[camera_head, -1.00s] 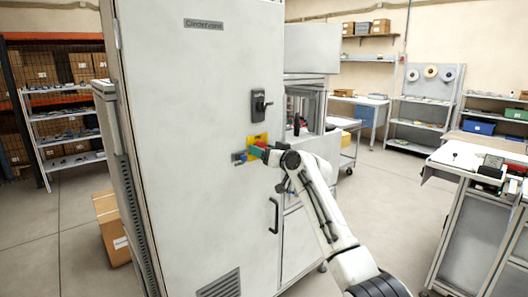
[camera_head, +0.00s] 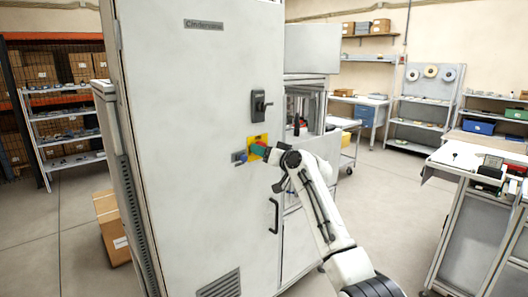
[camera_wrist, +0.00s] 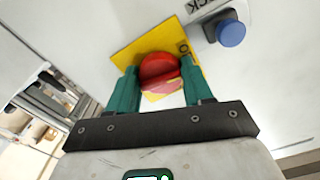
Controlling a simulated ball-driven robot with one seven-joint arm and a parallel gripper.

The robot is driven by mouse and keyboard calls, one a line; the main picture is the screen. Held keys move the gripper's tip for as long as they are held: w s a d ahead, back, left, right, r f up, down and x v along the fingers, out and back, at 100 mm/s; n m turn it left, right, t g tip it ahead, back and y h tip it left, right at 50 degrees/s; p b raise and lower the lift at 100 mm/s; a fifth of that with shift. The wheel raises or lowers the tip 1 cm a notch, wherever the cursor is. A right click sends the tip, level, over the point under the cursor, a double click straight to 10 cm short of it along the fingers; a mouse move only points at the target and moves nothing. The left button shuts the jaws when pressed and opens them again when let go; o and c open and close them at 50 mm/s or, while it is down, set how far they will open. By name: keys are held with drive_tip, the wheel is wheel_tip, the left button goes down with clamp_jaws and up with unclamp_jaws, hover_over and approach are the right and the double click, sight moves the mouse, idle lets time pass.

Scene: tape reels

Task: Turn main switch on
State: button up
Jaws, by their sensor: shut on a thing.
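The main switch is a red rotary knob (camera_wrist: 160,72) on a yellow plate (camera_wrist: 130,57), fixed to the front of a tall white cabinet (camera_head: 190,130). In the wrist view my gripper (camera_wrist: 161,88) has its two green fingers on either side of the red knob, shut on it. In the head view my gripper (camera_head: 258,149) is at the yellow plate (camera_head: 262,138) and hides the knob. The knob's exact setting cannot be told; the plate's marking is mostly covered.
A workbench (camera_head: 478,160) stands at right; the floor between is clear.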

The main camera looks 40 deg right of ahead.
drive_tip(key=shift+r+m+p, duration=0.1)
drive_tip(key=shift+m+p, duration=3.4)
drive_tip(key=shift+m, duration=4.4)
drive_tip(key=o, duration=1)
drive_tip(key=shift+o, duration=0.2)
drive_tip(key=s+b, duration=0.1)
drive_tip(key=s, duration=0.9)
drive_tip(key=shift+s+d, duration=0.15)
drive_tip(key=shift+s, duration=0.25)
